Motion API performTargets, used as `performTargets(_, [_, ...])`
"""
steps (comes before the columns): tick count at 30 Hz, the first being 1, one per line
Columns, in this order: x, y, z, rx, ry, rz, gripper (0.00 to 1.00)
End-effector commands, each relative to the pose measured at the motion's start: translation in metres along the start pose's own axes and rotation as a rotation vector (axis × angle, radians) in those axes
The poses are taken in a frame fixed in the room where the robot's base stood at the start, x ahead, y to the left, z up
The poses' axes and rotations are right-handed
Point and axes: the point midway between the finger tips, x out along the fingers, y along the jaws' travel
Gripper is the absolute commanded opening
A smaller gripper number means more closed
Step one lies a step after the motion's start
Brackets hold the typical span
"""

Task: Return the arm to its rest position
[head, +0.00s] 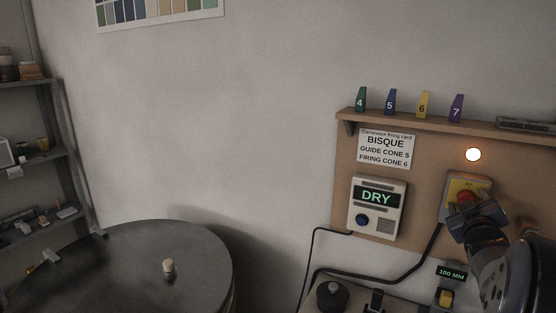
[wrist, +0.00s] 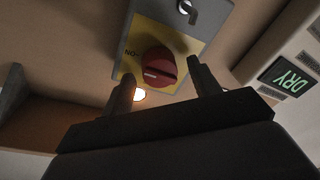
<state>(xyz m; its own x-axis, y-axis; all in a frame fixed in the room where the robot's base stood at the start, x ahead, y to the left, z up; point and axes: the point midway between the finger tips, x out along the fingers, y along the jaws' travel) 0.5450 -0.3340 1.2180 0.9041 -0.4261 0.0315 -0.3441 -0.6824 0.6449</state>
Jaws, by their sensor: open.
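My gripper (head: 470,217) is at the lower right of the head view, in front of a yellow and grey switch box (head: 480,184) on the wall board. In the wrist view my gripper (wrist: 160,70) is open, its two dark fingers apart. The red rotary knob (wrist: 159,67) of the switch shows between the fingertips, with clear gaps on both sides. I cannot tell how deep the fingers reach around it. In the head view the arm partly hides the red knob (head: 466,196).
A shelf (head: 430,122) with numbered cones (head: 422,105) is above the switch. A lit lamp (head: 473,155) and a DRY display box (head: 377,207) are nearby. A black cable (head: 390,277) runs below. A round dark table (head: 110,275) stands left, with bare wall between.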

Motion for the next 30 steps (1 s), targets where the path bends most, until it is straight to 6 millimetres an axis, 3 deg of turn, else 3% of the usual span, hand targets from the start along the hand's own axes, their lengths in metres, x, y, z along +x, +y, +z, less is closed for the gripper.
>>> performTargets(12, [0.0001, -0.0003, -0.0004, -0.255, -0.017, -0.025, 0.58])
performTargets(30, [-0.0034, -0.0036, -0.0037, -0.257, -0.024, -0.035, 0.58])
